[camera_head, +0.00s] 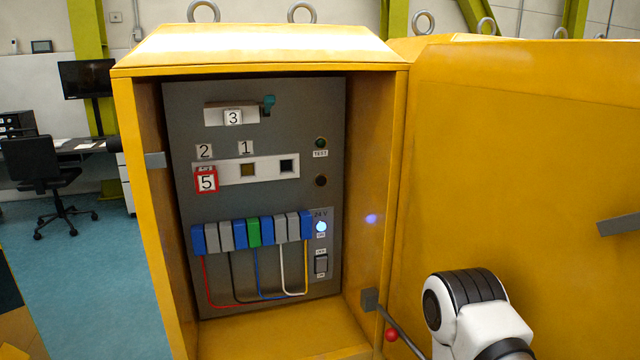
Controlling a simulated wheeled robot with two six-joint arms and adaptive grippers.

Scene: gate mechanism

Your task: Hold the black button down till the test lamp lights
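A white and black part of my arm (478,312) shows at the lower right, in front of the open door and well away from the button. Neither of my grippers shows.
The yellow door (500,180) stands open at the right. A rod with a red knob (391,335) is at the cabinet's lower right. The 24 V lamp (321,227) glows above a rocker switch (321,264). Several coloured terminals with wires (253,232) sit below the strip.

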